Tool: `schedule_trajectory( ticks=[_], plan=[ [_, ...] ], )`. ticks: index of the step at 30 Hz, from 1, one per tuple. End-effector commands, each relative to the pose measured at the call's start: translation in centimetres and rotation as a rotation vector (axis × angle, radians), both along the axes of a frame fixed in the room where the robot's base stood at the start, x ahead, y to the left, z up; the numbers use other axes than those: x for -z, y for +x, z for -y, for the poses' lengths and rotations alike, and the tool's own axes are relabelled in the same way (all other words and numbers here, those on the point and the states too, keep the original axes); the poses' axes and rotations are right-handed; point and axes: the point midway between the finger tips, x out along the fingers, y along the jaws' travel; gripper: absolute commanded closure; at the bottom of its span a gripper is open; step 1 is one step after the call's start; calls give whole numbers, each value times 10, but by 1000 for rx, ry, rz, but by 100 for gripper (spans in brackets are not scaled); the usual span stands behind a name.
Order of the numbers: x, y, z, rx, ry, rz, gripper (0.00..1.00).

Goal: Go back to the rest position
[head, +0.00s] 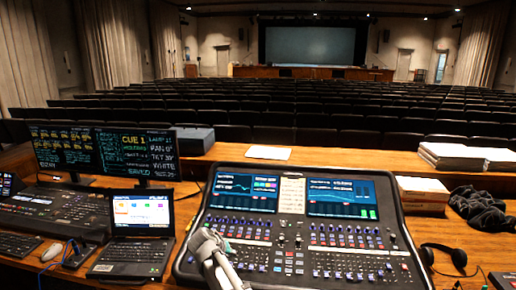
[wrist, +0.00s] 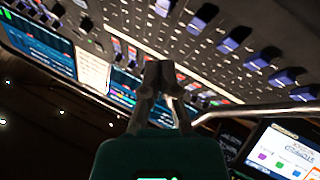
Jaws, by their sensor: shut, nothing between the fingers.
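My gripper (wrist: 159,75) is shut and empty in the wrist view, its fingertips together in front of the mixing desk (wrist: 225,55). In the head view my arm (head: 213,255) rises from the bottom edge over the lower left part of the mixing desk (head: 296,235). The desk has two lit screens, rows of blue and white faders and many knobs. I cannot tell from these views whether the fingertips touch the desk.
A laptop (head: 137,235) and a lighting console (head: 52,212) stand left of the desk, with two monitors (head: 103,150) behind. Headphones (head: 446,258), a black cloth (head: 482,210) and paper stacks (head: 466,157) lie at right. Auditorium seats fill the background.

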Motion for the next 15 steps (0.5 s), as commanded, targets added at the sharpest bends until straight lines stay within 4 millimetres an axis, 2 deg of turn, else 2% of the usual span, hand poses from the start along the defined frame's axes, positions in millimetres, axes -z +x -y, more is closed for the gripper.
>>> schedule_trajectory(
  ticks=[1, 6, 15],
  plan=[
    [3, -7, 18, 17, 8, -23, 100],
    [15, -30, 77, 75, 54, -125, 100],
    [34, -84, 165, 156, 167, -306, 100]
  ],
)
